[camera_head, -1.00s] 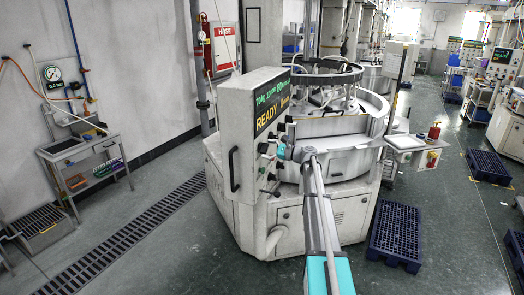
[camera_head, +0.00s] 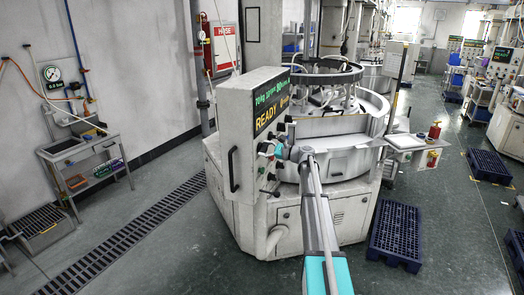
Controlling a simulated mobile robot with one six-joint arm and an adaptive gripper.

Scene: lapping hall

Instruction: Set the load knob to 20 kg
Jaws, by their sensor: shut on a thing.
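Several knobs and buttons sit on the panel below the display. My gripper (camera_head: 276,151) is at this panel from the right, shut on a knob in the row just below the display. The fingers and my wrist mostly hide the knob, so its pointer and scale cannot be read. A teal patch shows at the gripper's end.
The round lapping machine (camera_head: 345,160) stands right behind the panel. A small side tray (camera_head: 405,142) and a blue pallet (camera_head: 396,236) are to the right. A floor drain grate (camera_head: 125,232) and a steel cart (camera_head: 85,160) are to the left. The front floor is open.

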